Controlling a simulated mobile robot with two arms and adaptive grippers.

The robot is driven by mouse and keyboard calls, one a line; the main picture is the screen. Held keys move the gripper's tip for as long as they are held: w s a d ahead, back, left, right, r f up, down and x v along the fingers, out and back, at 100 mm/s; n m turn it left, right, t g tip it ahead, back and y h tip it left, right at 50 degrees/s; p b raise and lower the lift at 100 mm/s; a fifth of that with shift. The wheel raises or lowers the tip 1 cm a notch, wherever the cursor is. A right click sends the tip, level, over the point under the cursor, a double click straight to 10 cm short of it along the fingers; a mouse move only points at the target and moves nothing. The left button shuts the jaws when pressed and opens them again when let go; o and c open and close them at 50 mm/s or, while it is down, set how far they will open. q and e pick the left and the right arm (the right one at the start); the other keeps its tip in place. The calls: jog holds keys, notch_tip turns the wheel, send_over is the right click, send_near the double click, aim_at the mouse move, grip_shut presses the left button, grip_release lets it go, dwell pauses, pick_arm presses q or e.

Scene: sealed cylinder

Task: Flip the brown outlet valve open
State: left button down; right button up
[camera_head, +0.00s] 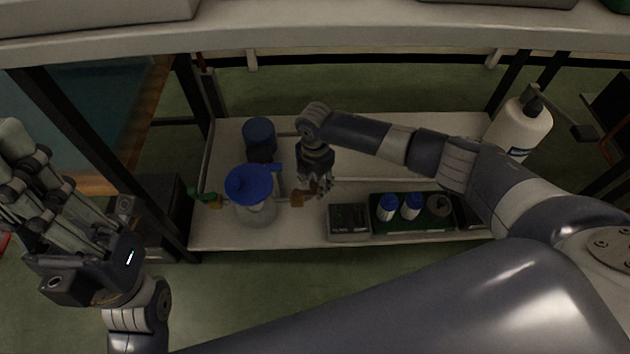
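A clear cylinder (257,211) with a blue lid (250,184) stands on the left part of the lower shelf. A small brown valve (297,200) is on its right side. A green valve (204,195) is on its left side. My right gripper (315,190) reaches down from above, its fingertips right beside the brown valve. Whether they touch it, and how far they are open, is too small to tell. My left gripper (38,190) is large at the left edge, away from the cylinder; its finger opening is unclear.
The white lower shelf (225,147) also holds a dark blue container (259,137) behind the cylinder, a grey box (348,222) and a green tray (385,226) with two blue-capped bottles (411,205). A white bottle (519,128) stands at right. The upper shelf edge (330,47) runs overhead.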

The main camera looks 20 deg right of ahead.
aim_at(315, 185)
jog(key=shift+r, duration=0.15)
notch_tip(315, 185, up, 12)
dwell(0.5)
dwell(0.4)
